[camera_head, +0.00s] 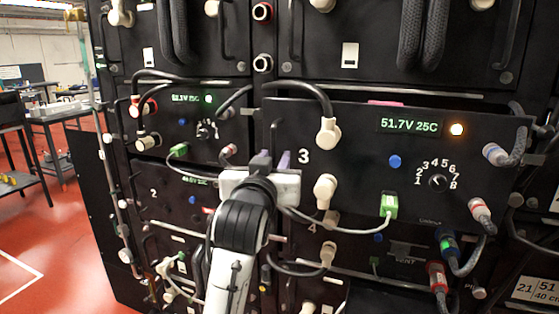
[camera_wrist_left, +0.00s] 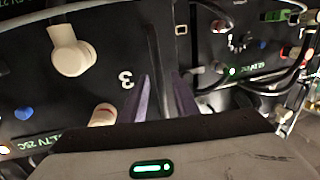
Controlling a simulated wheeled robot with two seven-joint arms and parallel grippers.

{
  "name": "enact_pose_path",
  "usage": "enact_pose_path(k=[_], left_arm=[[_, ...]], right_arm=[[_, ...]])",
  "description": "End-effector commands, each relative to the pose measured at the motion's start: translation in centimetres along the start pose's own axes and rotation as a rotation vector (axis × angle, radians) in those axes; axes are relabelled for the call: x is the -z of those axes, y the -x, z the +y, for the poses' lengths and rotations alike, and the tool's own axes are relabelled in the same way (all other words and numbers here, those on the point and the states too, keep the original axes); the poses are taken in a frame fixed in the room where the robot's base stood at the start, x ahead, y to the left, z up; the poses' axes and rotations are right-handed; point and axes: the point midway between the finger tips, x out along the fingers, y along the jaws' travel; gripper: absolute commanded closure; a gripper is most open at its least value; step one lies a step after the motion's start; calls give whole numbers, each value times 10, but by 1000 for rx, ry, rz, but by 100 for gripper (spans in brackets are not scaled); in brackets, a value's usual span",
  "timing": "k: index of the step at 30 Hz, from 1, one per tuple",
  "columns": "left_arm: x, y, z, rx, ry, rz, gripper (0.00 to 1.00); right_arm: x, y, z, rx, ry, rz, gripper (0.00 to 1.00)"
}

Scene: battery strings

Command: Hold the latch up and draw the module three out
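Module three (camera_head: 350,160) is the black panel marked "3", with a green display reading 51.7V 25C and an amber light. Its face also shows in the left wrist view (camera_wrist_left: 100,25). My left gripper (camera_head: 272,160) is at the panel's left edge. Its purple fingers (camera_wrist_left: 163,100) stand on either side of a dark upright handle (camera_wrist_left: 157,50), which fills the gap between them. A pink strip (camera_head: 385,102) shows just above the panel's top edge; I cannot tell whether it is the latch. My right gripper is not in view.
Cables hang close around the panel, with a cream plug (camera_head: 328,132) above, a green plug (camera_head: 389,206) below and a red-collared plug (camera_head: 480,208) at right. A neighbouring module (camera_head: 165,130) with a green light sits at left. Red floor (camera_head: 50,240) is open far left.

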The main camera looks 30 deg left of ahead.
Motion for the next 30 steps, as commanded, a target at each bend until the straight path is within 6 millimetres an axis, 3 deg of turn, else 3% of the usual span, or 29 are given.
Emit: enact_pose_path(k=[7,12,30], left_arm=[[0,0,0,0,0,-1,74],[0,0,0,0,-1,-1,100],[-1,0,0,0,-1,-1,100]], right_arm=[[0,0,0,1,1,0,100],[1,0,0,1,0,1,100],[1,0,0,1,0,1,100]])
